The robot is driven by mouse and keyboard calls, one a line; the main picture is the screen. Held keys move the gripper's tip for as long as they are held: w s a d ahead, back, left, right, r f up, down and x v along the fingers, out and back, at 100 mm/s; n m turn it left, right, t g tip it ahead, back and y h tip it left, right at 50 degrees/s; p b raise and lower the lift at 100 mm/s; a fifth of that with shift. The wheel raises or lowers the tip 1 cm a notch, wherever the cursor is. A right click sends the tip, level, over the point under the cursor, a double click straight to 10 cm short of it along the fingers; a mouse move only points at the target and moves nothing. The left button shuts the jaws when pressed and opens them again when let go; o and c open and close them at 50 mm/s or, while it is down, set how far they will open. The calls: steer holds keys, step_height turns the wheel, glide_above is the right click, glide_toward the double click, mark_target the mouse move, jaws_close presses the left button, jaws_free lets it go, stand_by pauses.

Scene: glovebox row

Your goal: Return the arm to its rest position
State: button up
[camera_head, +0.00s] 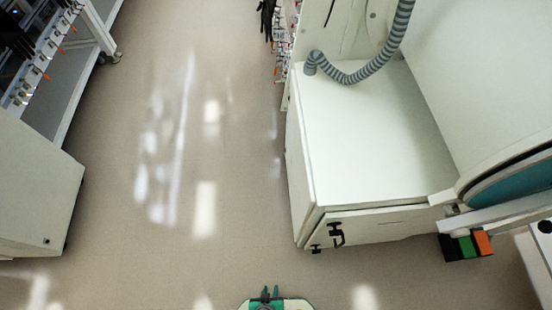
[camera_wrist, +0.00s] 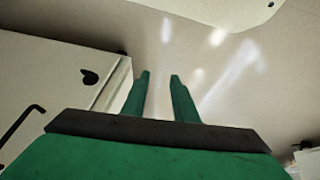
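My gripper (camera_head: 270,292) shows at the bottom edge of the head view, low over the bare floor. In the wrist view its two green fingers (camera_wrist: 159,82) stand apart with a gap between them. Nothing is between the fingers; only floor shows there. The gripper is apart from the cabinets around it. Most of my arm is outside the head view.
A white cabinet (camera_head: 375,145) with a grey corrugated hose (camera_head: 365,73) stands at right. A green, orange and black block (camera_head: 466,246) is at its lower right. A shelf rack (camera_head: 75,75) and a white cabinet (camera_head: 35,195) stand at left. The floor (camera_head: 190,150) between is clear.

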steer(key=w+r+t, duration=0.2)
steer(key=r+t, duration=0.1)
steer(key=r, duration=1.3)
steer(key=w+d+r+t, duration=0.1)
steer(key=w+r+t, duration=0.1)
steer(key=r, duration=1.5)
steer(key=w+d+r+m+t+y, duration=0.1)
steer(key=r+t, duration=0.4)
steer(key=r, duration=1.2)
steer(key=shift+w+d+r, duration=0.15)
steer(key=shift+w+r, duration=0.05)
steer(key=shift+w, duration=0.65)
